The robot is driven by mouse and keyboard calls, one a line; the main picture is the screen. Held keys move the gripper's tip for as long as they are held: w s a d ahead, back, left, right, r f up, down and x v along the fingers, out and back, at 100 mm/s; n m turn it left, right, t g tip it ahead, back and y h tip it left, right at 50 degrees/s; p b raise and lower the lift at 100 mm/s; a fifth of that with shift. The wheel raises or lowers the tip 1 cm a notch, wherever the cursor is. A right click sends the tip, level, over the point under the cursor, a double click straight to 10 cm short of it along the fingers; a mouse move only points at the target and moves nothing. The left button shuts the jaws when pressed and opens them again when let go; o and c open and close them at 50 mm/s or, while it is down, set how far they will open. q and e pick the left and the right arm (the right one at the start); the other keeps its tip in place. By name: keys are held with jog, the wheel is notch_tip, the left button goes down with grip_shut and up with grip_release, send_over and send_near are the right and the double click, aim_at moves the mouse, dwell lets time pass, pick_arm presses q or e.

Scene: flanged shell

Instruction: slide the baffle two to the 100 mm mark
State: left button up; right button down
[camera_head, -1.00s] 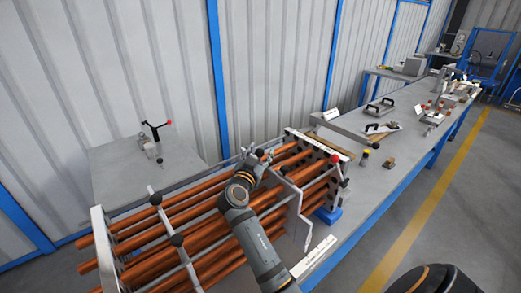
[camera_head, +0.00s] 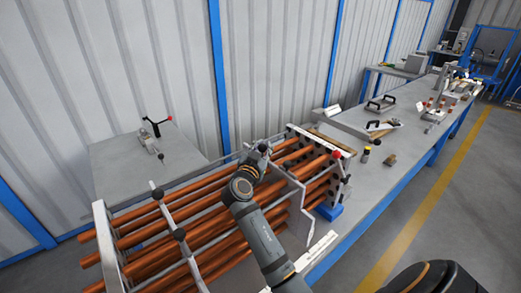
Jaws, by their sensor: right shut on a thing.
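The copper tube bundle (camera_head: 135,235) lies along the bench between a grey plate at the left and a drilled end plate at the right. A light grey baffle plate (camera_head: 297,200) stands across the tubes, nearer the right end plate. My right gripper (camera_head: 262,147) is at the baffle's upper far edge and is shut on it. My wrist hides the fingertips and part of the plate. A white scale strip (camera_head: 318,250) lies along the front; its marks are too small to read. My left gripper is out of view.
A red ball knob (camera_head: 337,154) tops the right end plate (camera_head: 344,170). A clamp (camera_head: 152,140) is on the grey table behind. The long bench (camera_head: 390,170) at the right carries handled tools and small parts.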

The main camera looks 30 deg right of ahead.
jog(key=d, duration=0.4)
jog(key=shift+w+f+b, duration=0.2)
jog(key=shift+f+b, duration=0.05)
jog(key=shift+b, duration=0.15)
jog(key=c, duration=1.5)
grip_release()
jog(key=o, duration=0.5)
jog(key=shift+s+d+r, duration=0.1)
jog(key=shift+s+r, duration=0.1)
jog(key=shift+s, duration=0.15)
jog(key=shift+c, duration=0.2)
jog(key=shift+w, duration=0.15)
jog(key=v, duration=0.7)
jog(key=shift+s+a, duration=0.2)
jog(key=shift+a, duration=0.05)
